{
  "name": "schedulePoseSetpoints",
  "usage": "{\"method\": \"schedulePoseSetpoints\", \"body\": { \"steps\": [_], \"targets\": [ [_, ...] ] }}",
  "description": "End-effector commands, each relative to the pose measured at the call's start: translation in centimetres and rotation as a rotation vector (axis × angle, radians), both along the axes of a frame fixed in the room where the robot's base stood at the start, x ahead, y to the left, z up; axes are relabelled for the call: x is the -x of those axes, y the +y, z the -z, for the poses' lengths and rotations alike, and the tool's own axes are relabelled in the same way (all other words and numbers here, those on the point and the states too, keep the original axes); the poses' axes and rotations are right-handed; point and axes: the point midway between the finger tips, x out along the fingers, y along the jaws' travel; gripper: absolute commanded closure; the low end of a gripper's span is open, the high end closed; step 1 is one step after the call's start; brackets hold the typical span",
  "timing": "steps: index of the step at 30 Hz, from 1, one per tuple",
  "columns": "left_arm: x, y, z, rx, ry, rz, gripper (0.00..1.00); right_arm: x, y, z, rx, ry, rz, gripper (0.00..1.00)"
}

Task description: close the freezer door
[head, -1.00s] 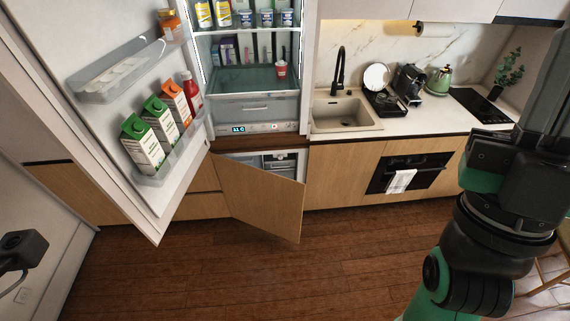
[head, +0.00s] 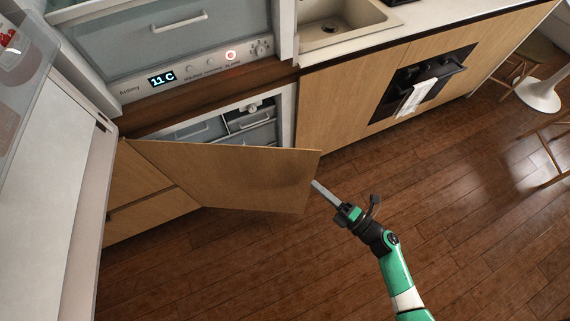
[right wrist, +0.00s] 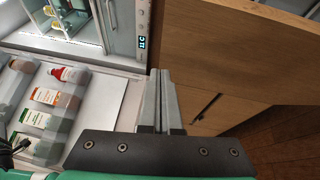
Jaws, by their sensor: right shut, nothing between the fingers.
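The freezer door (head: 235,178) is a wooden panel below the fridge, standing open at an angle. Behind it the freezer compartment (head: 240,122) shows grey drawers. My right gripper (head: 316,185) is shut and empty, its fingertips beside the door's free right edge. I cannot tell whether they touch it. In the right wrist view the shut fingers (right wrist: 161,85) point up the picture, and the wooden door panel (right wrist: 235,65) fills much of the right side. My left gripper is not in view.
The tall fridge door (head: 60,180) stands open at the left, with bottles and cartons on its shelf. Wooden cabinets (head: 340,105) with an oven (head: 415,85) and towel line the right. The wooden floor (head: 470,190) is largely clear.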

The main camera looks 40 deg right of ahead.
Motion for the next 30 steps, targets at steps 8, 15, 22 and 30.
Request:
{"method": "schedulePoseSetpoints", "body": {
  "steps": [8,15,22,30],
  "targets": [
    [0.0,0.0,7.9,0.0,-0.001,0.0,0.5,4.6,-0.9,11.9,-0.078,0.108,0.112,1.0],
    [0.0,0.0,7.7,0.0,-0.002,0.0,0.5,4.4,-1.3,11.6,-0.076,0.104,0.121,1.0],
    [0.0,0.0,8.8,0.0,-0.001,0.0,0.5,1.7,-0.9,11.7,-0.074,0.1,0.113,1.0],
    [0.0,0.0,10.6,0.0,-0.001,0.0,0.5,-4.3,-0.6,11.8,-0.075,0.099,0.117,1.0]
  ]
}}
